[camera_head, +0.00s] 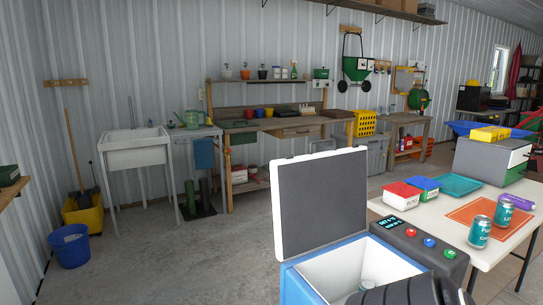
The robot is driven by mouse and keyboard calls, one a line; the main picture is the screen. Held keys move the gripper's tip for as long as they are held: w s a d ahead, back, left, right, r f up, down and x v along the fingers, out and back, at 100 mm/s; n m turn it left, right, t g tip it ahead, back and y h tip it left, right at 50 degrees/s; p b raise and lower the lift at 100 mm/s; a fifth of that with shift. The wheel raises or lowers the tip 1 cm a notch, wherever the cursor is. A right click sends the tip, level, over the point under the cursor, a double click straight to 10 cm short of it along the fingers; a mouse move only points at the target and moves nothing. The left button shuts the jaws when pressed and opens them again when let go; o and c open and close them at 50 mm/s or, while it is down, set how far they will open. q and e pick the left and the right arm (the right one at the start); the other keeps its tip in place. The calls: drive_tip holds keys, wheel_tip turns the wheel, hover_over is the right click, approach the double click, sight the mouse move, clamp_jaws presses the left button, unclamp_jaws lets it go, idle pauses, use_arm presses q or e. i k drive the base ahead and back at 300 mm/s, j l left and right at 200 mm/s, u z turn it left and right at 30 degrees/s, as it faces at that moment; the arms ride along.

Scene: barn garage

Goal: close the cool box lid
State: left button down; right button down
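The blue cool box (294,287) stands at the bottom centre, cut off by the lower edge of the head view. Its lid (320,203) is open and stands nearly upright, with a grey inner face and a white rim. The white inside of the box shows, with a small pale item in it that I cannot make out. A dark panel with a display and coloured buttons (428,242) runs along the box's right side. A black ribbed part, seemingly of my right arm, covers the box's lower right corner. No fingertips of either gripper show.
A white table (487,252) stands to the right, with teal cans (480,231), red and blue boxes, a teal tray (457,185) and a grey case (490,161). A sink, workbench (284,124) and blue bucket (69,246) line the back and left. The floor left of the box is clear.

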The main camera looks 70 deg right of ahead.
sight(320, 199)
drive_tip(key=i+z, duration=0.35)
drive_tip(key=i+j+z, duration=0.15)
drive_tip(key=i+z, duration=0.25)
drive_tip(key=i, duration=0.15)
drive_tip(key=i+z, duration=1.05)
drive_tip(key=z, duration=0.2)
drive_tip(key=i+j+z, duration=0.1)
drive_tip(key=z, duration=0.25)
drive_tip(key=i+j+z, duration=0.1)
drive_tip(key=z, duration=0.25)
drive_tip(key=i+z, duration=0.15)
drive_tip(key=z, duration=0.2)
drive_tip(key=i+j+z, duration=0.2)
drive_tip(key=z, duration=0.15)
drive_tip(key=i+j+z, duration=0.1)
drive_tip(key=z, duration=0.3)
